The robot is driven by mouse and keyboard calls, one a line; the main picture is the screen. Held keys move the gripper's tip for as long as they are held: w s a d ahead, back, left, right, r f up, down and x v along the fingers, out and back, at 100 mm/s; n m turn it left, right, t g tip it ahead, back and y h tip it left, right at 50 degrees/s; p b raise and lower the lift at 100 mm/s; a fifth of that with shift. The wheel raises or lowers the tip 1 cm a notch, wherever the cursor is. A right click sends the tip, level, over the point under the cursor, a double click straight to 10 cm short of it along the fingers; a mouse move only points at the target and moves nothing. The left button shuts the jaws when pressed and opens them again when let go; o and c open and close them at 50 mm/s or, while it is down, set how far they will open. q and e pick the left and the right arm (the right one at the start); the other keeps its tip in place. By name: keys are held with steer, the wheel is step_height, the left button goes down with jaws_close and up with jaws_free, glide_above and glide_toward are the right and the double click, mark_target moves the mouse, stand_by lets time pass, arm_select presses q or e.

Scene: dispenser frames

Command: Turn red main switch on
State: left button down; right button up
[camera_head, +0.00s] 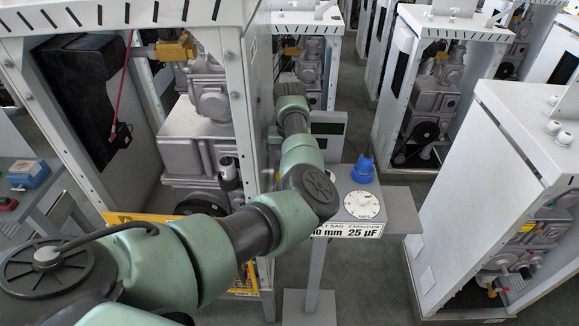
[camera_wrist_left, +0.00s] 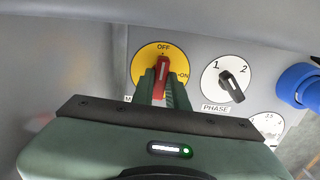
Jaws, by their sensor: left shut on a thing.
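The red main switch (camera_wrist_left: 163,72) is a red knob on a round yellow plate (camera_wrist_left: 145,66) marked OFF at the top and ON at the right. It stands near upright, its upper end toward OFF. In the left wrist view my left gripper (camera_wrist_left: 163,86) is shut on the knob, one green finger on each side. In the head view my left arm (camera_head: 310,190) reaches over the control panel and hides the switch and the gripper. My right gripper is in neither view.
Right of the switch is a PHASE dial (camera_wrist_left: 230,82), then a blue plug (camera_wrist_left: 298,84), also in the head view (camera_head: 363,170). A white capacitor dial (camera_head: 362,204) sits on the panel. A tall machine cabinet (camera_head: 240,100) stands left; another (camera_head: 500,170) stands right.

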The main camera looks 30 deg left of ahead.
arm_select(q)
steer(key=m+b, duration=0.1)
steer(key=m, duration=0.1)
steer(key=shift+w+f+m, duration=0.1)
steer(key=shift+m, duration=0.2)
steer(key=m+b, duration=0.2)
steer(key=m, duration=0.3)
steer(key=shift+b, duration=0.4)
steer(key=m+b, duration=0.1)
steer(key=m, duration=0.4)
steer(key=shift+b, duration=0.35)
steer(key=m+b, duration=0.1)
steer(key=m, duration=0.3)
steer(key=shift+m, duration=0.6)
steer(key=c, duration=1.4)
jaws_free()
